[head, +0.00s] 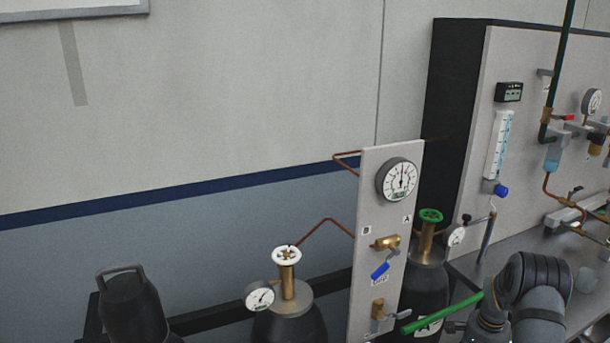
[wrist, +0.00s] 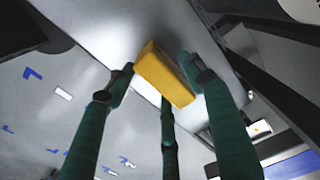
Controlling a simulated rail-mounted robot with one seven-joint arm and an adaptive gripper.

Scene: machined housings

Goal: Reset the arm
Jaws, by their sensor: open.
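In the wrist view, my gripper (wrist: 157,66) is open, with dark green fingers spread apart. A yellow block (wrist: 164,76) shows between and beyond the fingertips. I cannot tell whether any finger touches it or how far off it is. In the head view, a grey and black jointed part of my arm (head: 538,285) shows at the lower right, in front of the metal bench. My gripper cannot be made out clearly there.
A gauge panel (head: 385,220) with valves stands left of my arm. A green bar (head: 443,313) slants between them. Cylinders with a white handwheel (head: 286,255) and a green handwheel (head: 430,215) flank the panel.

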